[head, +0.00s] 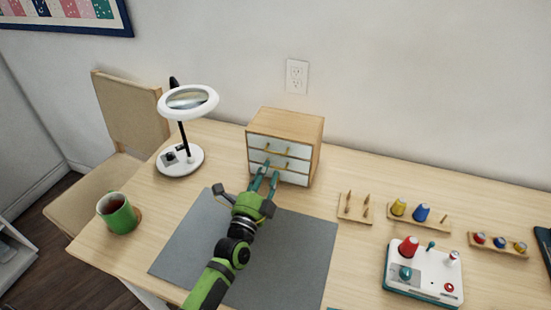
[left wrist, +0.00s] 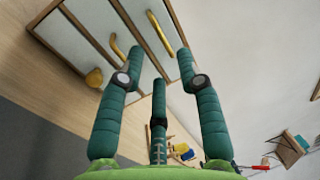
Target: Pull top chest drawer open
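A small wooden chest (head: 313,137) with pale drawer fronts and gold handles stands at the back of the table. The top drawer (head: 258,141) looks shut, and its gold handle (head: 276,152) shows above my fingers. My left gripper (head: 269,170) is in front of the chest, its fingers spread and empty. In the left wrist view, the gripper (left wrist: 158,60) points at the drawer fronts, with a gold handle (left wrist: 160,33) beyond the gap between the fingertips. I cannot tell whether any finger touches the chest. The fingers partly hide the lower drawers. My right gripper is not in view.
A magnifier lamp (head: 183,158) stands left of the chest, and a green mug (head: 119,214) is near the left edge. A grey mat (head: 190,240) lies under my left arm. Peg boards (head: 352,214) and a white control box (head: 425,275) are at right.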

